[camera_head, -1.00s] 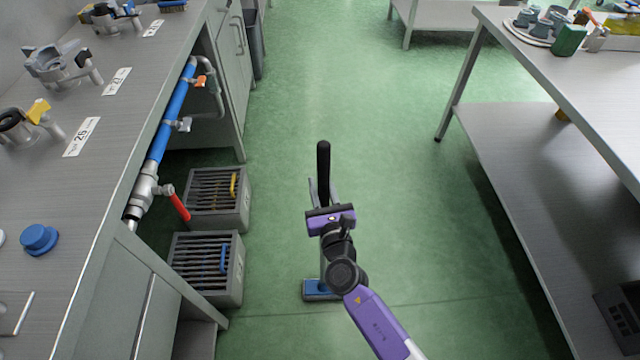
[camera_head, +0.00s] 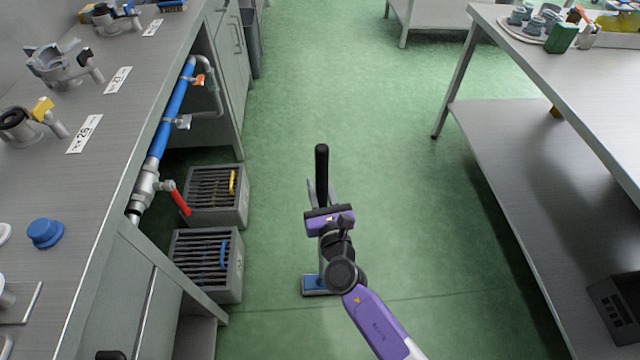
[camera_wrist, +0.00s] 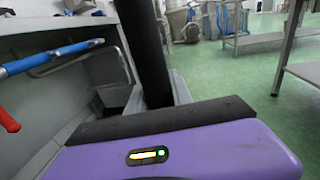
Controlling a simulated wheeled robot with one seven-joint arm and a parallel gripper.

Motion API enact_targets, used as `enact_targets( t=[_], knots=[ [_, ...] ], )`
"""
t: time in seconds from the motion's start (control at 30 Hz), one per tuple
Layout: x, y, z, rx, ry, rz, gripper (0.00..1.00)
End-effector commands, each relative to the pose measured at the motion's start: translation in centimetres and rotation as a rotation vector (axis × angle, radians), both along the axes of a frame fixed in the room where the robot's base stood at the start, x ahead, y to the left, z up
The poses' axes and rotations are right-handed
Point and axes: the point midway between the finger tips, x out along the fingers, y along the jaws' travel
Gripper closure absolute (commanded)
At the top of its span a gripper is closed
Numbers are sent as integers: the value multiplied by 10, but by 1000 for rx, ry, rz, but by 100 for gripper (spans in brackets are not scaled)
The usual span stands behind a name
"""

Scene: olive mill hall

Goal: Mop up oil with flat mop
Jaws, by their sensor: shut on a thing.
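The flat mop stands upright on the green floor, its black handle (camera_head: 322,172) held in my gripper (camera_head: 322,192). The gripper is shut on the handle, and the handle's top sticks up above the fingers. The mop's blue flat head (camera_head: 315,285) is on or close to the floor below my arm, partly hidden by it. In the wrist view the black handle (camera_wrist: 145,50) rises between the grey fingers (camera_wrist: 160,90). I see no oil patch on the floor in either view.
A long steel bench (camera_head: 120,150) with fittings runs along the left. Under it are grey slotted crates (camera_head: 215,290), and a red valve lever (camera_head: 179,203) juts out. A steel table with a lower shelf (camera_head: 520,190) stands right. The green aisle (camera_head: 310,100) between is clear.

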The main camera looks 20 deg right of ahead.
Motion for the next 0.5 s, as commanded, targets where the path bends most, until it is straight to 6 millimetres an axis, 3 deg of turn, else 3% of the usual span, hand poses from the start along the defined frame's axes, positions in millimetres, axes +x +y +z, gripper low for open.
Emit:
enact_targets(
  t=[0.03,0.5],
  knots=[
    [2,1,25,5,-15,3,100],
    [8,2,65,0,-11,0,100]
  ],
)
